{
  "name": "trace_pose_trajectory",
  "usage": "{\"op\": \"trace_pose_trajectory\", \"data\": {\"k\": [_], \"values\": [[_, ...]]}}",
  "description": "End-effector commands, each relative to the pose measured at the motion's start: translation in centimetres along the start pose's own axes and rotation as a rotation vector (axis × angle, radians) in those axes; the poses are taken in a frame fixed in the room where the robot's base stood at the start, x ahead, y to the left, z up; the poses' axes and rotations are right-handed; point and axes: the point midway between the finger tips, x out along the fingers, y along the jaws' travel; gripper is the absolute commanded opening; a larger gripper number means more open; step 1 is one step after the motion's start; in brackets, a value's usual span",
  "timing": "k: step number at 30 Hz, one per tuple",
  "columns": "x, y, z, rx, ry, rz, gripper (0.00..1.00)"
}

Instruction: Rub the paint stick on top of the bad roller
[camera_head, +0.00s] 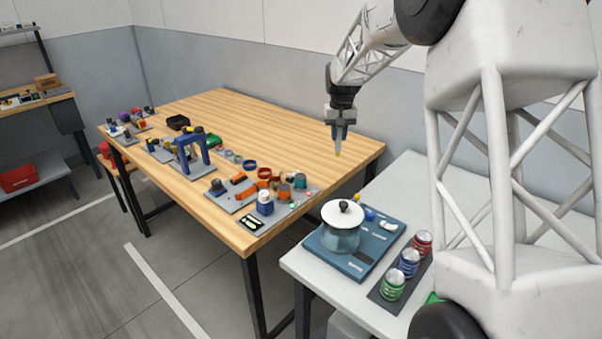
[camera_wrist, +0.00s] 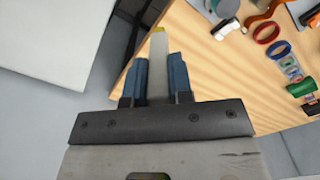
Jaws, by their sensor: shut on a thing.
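My gripper (camera_head: 340,138) is shut on the paint stick (camera_head: 337,153), a pale stick with a yellow tip pointing down. It hangs in the air above the right end of the wooden table. In the wrist view the stick (camera_wrist: 158,62) stands between the two blue fingers (camera_wrist: 157,75), with its yellow tip beyond them. I cannot single out the bad roller. Small cylindrical parts, some orange and grey (camera_head: 284,191), stand on a grey board at the table's near right corner, apart from the stick.
The wooden table (camera_head: 225,105) also holds a blue frame (camera_head: 190,150), colored rings (camera_head: 250,164) and several small parts. The white table (camera_head: 300,262) carries a glass pot (camera_head: 340,238) on a blue base and three cans (camera_head: 408,262). The wooden table's back right is clear.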

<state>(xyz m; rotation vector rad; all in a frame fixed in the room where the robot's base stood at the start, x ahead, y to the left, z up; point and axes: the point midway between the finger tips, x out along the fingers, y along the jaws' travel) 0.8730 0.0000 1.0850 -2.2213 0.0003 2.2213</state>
Motion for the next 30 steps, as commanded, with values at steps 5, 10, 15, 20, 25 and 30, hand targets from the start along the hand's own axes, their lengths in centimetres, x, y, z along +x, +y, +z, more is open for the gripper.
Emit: {"op": "trace_pose_trajectory", "data": {"k": [5, 10, 15, 20, 25, 30], "values": [[0.1, -0.8, -0.2, -0.001, 0.000, 0.000, 0.00], [0.4, -3.1, -0.8, -0.003, -0.001, 0.000, 0.00], [0.7, -6.8, -1.6, -0.004, 0.000, 0.000, 0.00], [1.1, -10.2, -2.1, -0.004, -0.001, 0.000, 0.00], [1.3, -12.6, -2.5, -0.002, 0.000, 0.000, 0.00], [1.4, -13.3, -2.5, 0.000, 0.000, 0.000, 0.00]]}}
